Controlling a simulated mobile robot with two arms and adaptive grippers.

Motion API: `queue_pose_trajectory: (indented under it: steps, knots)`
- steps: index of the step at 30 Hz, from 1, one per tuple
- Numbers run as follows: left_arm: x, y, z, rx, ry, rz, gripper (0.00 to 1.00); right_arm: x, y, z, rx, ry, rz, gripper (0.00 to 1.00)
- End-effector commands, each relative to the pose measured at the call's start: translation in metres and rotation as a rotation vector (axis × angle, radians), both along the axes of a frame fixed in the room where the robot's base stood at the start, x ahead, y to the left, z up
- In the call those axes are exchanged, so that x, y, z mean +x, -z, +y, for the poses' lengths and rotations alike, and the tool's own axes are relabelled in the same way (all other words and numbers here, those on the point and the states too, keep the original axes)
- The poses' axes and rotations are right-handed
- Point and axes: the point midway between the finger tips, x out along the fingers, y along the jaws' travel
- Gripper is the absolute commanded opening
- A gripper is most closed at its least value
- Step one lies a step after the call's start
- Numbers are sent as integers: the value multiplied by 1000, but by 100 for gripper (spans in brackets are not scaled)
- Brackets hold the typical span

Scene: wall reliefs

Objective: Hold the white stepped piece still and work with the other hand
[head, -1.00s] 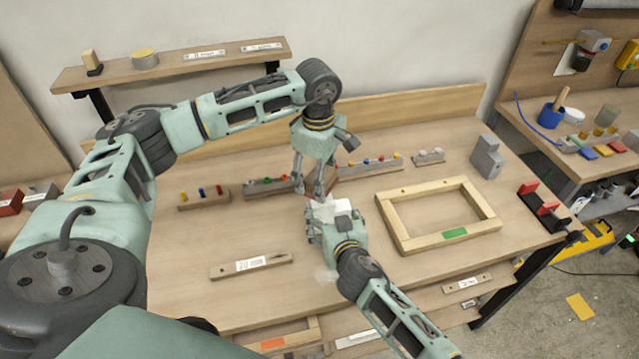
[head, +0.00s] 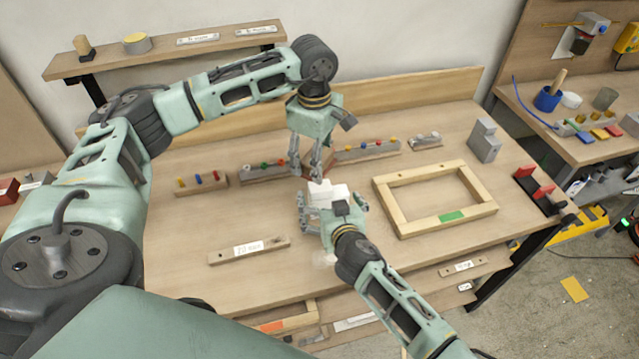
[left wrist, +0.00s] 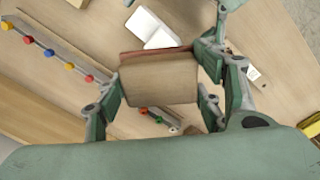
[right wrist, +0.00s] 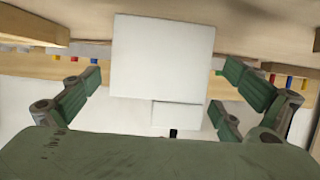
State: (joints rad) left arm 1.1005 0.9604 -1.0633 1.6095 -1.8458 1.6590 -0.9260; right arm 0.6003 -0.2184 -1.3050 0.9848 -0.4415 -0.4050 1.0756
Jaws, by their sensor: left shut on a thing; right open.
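The white stepped piece (head: 327,191) is in mid-bench in the head view. In the right wrist view its large block and smaller step (right wrist: 162,60) lie between the open fingers of my right gripper (head: 331,203), with gaps on both sides. My left gripper (head: 306,170) is shut on a brown wooden block (left wrist: 158,80) with a reddish edge, seen in the left wrist view. The white piece (left wrist: 152,28) is close beyond that block there; I cannot tell if they touch. In the head view the block is largely hidden by the grippers.
A wooden frame (head: 395,205) with a green label lies to the right. Strips with coloured pegs (head: 202,180) line the back. A labelled wooden bar (head: 248,249) lies front left. Bench between bar and peg strips is clear.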

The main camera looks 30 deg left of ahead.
Motion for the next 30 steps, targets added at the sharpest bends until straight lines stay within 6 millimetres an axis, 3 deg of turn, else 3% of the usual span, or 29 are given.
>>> queue_pose_trajectory:
  steps: [14, 30]
  knots:
    - [0, 0, 0, 0, 0, -1, 25, -8, -4, -9, 2, 1, 2, 100]
    - [0, 0, 0, 0, 0, -1, 25, -57, -33, -60, 1, 0, 2, 100]
